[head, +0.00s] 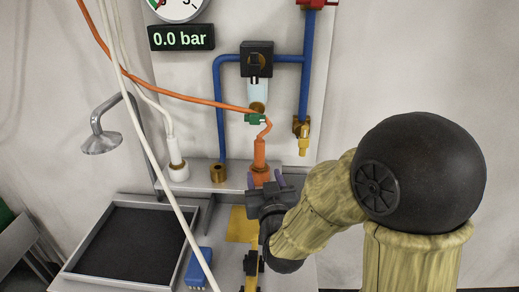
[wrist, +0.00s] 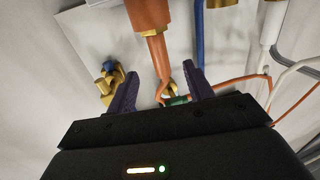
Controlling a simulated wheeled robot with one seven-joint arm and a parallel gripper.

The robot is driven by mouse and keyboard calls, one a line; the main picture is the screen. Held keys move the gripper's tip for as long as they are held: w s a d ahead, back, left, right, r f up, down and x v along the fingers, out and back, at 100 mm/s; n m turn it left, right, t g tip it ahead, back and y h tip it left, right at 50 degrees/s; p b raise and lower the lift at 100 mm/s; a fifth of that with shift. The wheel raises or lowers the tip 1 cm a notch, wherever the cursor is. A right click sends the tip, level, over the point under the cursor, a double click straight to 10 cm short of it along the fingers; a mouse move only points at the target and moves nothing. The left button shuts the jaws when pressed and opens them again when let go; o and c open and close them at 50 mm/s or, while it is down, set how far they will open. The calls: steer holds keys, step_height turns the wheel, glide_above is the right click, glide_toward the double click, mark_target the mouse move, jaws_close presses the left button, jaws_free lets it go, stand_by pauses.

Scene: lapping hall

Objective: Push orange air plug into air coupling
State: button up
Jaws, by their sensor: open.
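The orange air plug (head: 259,153) stands upright in an orange holder (head: 260,177) on the shelf, with an orange hose running from its top. In the wrist view the orange plug (wrist: 152,45) shows at the top, narrowing toward the space between the fingers. My gripper (head: 265,181) is open in front of the holder, its purple fingers to either side. The open fingers also show in the wrist view (wrist: 162,90); I cannot tell whether they touch the plug. A brass fitting (head: 302,135), likely the air coupling, hangs under the right blue pipe; it seems to show in the wrist view (wrist: 107,82).
A white plug (head: 175,151) stands left on the shelf, beside a brass fitting (head: 218,173) under the left blue pipe. The display (head: 181,37) reads 0.0 bar. A black tray (head: 75,279) and blue box (head: 197,269) lie lower left. Loose hoses cross the left side.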

mark_target(259, 157)
steer(key=w+p, duration=0.2)
steer(key=w, duration=0.1)
steer(key=w+a+p, duration=0.1)
steer(key=w+p, duration=0.2)
steer(key=shift+w+a, duration=0.15)
steer(key=shift+w, duration=0.2)
steer(key=shift+w+p, duration=0.1)
steer(key=shift+p, duration=0.2)
steer(key=shift+w+r+p, duration=0.3)
steer(key=w, duration=0.1)
steer(key=w+p, duration=0.1)
steer(key=w+r, duration=0.1)
steer(key=shift+w+a+p, duration=0.25)
steer(key=shift+p, duration=0.05)
steer(key=shift+w+a+f, duration=0.1)
steer(key=shift+w+f, duration=0.05)
steer(key=shift+w, duration=0.3)
steer(key=shift+c, duration=0.2)
